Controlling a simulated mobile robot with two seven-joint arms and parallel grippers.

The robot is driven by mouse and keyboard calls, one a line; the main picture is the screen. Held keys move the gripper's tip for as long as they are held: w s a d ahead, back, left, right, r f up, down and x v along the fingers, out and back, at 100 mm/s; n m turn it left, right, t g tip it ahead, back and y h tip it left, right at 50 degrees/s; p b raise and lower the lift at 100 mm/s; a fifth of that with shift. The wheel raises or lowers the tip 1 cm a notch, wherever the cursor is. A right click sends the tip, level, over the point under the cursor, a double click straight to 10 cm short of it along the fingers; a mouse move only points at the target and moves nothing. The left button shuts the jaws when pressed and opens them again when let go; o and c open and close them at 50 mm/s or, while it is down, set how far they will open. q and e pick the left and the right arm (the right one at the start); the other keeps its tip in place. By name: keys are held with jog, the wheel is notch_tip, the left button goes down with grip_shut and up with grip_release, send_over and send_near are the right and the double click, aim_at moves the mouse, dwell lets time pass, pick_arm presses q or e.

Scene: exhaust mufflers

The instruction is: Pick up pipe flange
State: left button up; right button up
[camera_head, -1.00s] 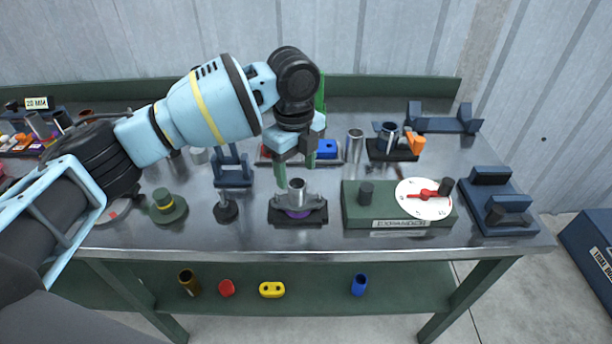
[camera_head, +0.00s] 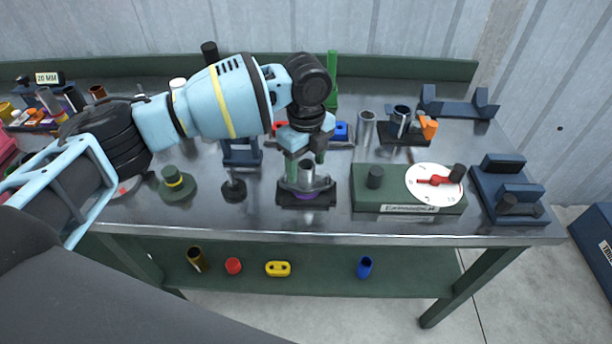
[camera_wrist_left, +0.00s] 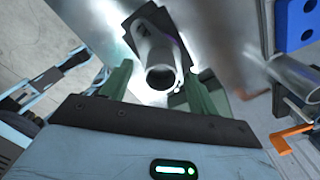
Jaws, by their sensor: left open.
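The pipe flange is a grey metal tube (camera_head: 308,170) with a wider lower part, upright in a black holder (camera_head: 324,198) that shows a purple part, near the table's front edge. My left gripper (camera_head: 305,165) comes down from above with its green fingers apart, one on each side of the tube. In the left wrist view the tube's open end (camera_wrist_left: 162,76) shows between and beyond the two fingers (camera_wrist_left: 156,86). I cannot tell whether the fingers touch it. My right gripper is not in view.
A green expander box (camera_head: 385,208) with a white dial stands to the right of the holder. A small dark stand (camera_head: 233,190) and a green hat-shaped part (camera_head: 176,187) are to the left. Behind are a metal tube (camera_head: 366,128) and a blue block (camera_head: 341,132).

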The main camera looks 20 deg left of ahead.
pick_arm(q)
jog(key=shift+f, duration=1.2)
jog(key=c, duration=1.2)
jog(key=shift+r, duration=0.1)
